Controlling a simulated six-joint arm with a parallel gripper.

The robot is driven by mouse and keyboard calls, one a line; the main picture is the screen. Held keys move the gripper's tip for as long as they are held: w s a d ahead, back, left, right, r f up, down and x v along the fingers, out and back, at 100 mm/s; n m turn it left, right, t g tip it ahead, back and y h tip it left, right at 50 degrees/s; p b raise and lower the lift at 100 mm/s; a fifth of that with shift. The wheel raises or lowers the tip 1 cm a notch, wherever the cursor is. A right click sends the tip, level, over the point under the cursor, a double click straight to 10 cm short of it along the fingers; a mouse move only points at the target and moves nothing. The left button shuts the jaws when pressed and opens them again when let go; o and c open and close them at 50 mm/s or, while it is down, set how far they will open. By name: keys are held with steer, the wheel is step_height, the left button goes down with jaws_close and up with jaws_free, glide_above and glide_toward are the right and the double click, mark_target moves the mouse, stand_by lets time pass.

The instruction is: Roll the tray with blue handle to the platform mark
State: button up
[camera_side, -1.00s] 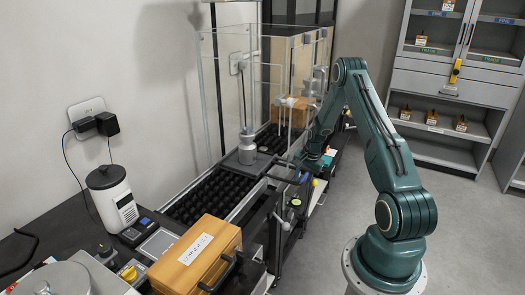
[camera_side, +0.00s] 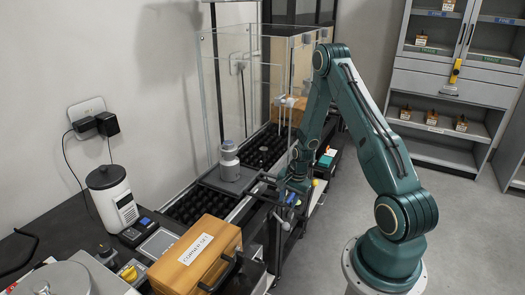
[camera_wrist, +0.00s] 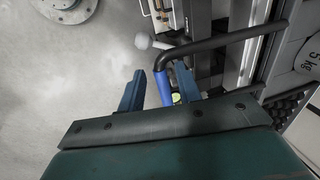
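The tray (camera_side: 208,180) is a dark plate on the black roller track in the side view and carries a grey metal weight (camera_side: 229,160). Its black bar ends in a blue handle (camera_wrist: 163,88), which shows between my fingers in the wrist view. My gripper (camera_wrist: 157,80) has its fingers apart around the handle. The handle lies close to the right finger, with a narrow gap to the left one. In the side view my gripper (camera_side: 292,188) is low beside the track, right of the tray. I cannot make out the platform mark.
A glass enclosure (camera_side: 245,85) stands over the track. A wooden case (camera_side: 195,255) stands at the front. The floor on the right is clear.

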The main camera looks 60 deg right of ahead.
steer(key=shift+a, duration=1.65)
steer(key=shift+r, duration=0.1)
steer(key=s+r, duration=0.3)
steer(key=r, duration=1.2)
steer(key=shift+r, duration=0.2)
stand_by(0.8)
steer(key=shift+d, duration=0.1)
stand_by(0.3)
steer(key=d+f, duration=0.2)
steer(key=d, duration=0.1)
steer(key=shift+w+d, duration=0.2)
steer(key=shift+d, duration=0.05)
steer(key=shift+f, duration=0.2)
